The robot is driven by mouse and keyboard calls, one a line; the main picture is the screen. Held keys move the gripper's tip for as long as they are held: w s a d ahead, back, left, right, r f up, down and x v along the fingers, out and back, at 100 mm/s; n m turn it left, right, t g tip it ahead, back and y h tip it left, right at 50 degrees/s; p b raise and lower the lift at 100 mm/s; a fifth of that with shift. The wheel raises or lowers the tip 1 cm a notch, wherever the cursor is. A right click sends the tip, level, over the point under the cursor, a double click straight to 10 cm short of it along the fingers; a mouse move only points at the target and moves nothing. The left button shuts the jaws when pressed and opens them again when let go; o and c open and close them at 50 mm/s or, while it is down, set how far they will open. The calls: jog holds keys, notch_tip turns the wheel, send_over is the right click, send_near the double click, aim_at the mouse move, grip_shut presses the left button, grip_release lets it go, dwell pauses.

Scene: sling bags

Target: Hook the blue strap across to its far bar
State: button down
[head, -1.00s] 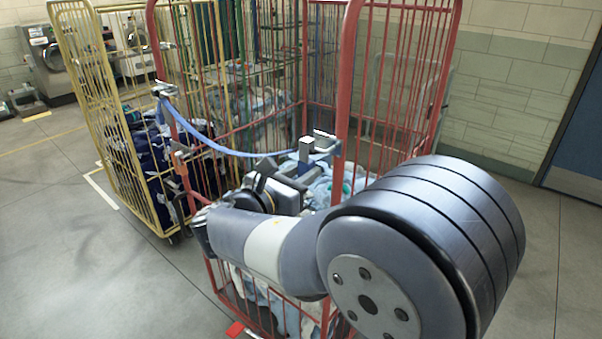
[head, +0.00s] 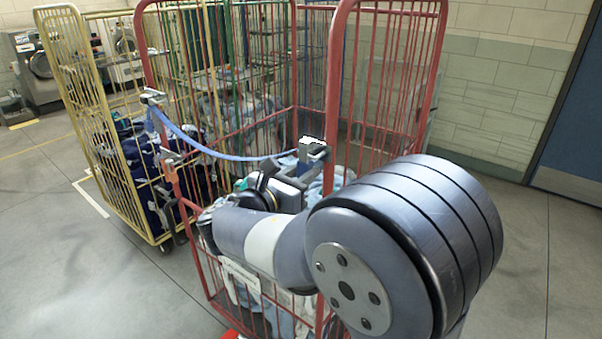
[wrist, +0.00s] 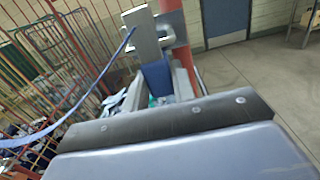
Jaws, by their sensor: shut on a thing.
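The blue strap (head: 215,152) runs in a sagging curve across the open front of the red cage. One end is at a metal fitting (head: 152,97) on the left red post. The other end is at my gripper (head: 308,164), beside the right red post (head: 335,95). In the wrist view my gripper (wrist: 163,83) is shut on the strap's end, below an upright metal hook plate (wrist: 142,35). The hook's bracket overlaps the red post (wrist: 171,20) in this view. I cannot tell whether it is around the post or only in front of it.
The red cage (head: 187,215) holds pale blue cloth. A yellow cage (head: 68,110) with dark blue cloth stands to its left, with washing machines (head: 38,62) behind. The floor (head: 70,275) at left is clear. A blue door (head: 572,140) is at the right.

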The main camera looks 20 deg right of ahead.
jog(key=shift+f, duration=0.15)
jog(key=shift+f+b, duration=0.75)
jog(key=shift+f, duration=0.15)
jog(key=c, duration=1.1)
grip_release()
jog(key=shift+o, duration=0.4)
jog(key=o, duration=0.3)
jog(key=shift+p+v, duration=0.55)
jog(key=shift+v, duration=2.95)
